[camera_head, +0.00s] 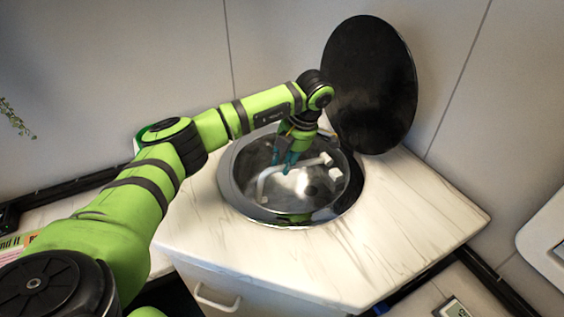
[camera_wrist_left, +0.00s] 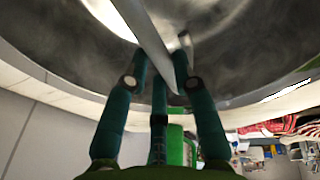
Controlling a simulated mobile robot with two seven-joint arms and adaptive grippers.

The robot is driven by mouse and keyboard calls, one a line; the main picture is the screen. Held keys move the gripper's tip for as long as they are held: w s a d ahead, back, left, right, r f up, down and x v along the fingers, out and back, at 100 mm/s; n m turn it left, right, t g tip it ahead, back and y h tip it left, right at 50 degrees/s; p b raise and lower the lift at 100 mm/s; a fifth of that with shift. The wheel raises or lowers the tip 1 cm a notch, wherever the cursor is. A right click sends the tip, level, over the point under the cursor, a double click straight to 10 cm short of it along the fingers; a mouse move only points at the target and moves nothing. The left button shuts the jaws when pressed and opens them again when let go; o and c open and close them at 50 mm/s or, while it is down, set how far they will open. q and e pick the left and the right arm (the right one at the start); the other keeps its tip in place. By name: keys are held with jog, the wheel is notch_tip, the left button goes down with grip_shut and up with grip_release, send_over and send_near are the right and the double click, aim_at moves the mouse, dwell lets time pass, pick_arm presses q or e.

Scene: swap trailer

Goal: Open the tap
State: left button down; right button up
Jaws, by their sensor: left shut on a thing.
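The tap (camera_head: 266,182) is a pale bent pipe inside the round metal sink (camera_head: 234,190). White blocky parts, seemingly of the tap, show at the sink's right side. My left gripper (camera_head: 287,169) reaches down into the sink from above, with its teal fingers at the pipe. In the left wrist view, the tap (camera_wrist_left: 146,38) runs as a grey bar between the fingers of my left gripper (camera_wrist_left: 163,75), which is shut on it. The exact finger contact is partly hidden in the head view. My right gripper is out of view.
A round black lid (camera_head: 370,85) stands upright against the wall behind the sink. The pale marbled counter (camera_head: 400,220) is clear to the right and front. A drawer handle (camera_head: 217,298) is below the front edge.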

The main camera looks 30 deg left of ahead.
pick_arm(q)
jog(key=shift+w+d+r+g+y+p, duration=0.1)
jog(key=shift+w+d+r+g+y, duration=0.15)
jog(key=shift+r+g, duration=0.3)
jog(key=shift+w+d+r+g+y+p, duration=0.15)
jog(key=shift+w+r+g+y, duration=0.2)
jog(key=shift+r, duration=0.25)
jog(key=shift+w+d+r+g+y+p, duration=0.15)
jog(key=shift+w+r+g+y, duration=0.15)
jog(key=shift+r+g, duration=0.25)
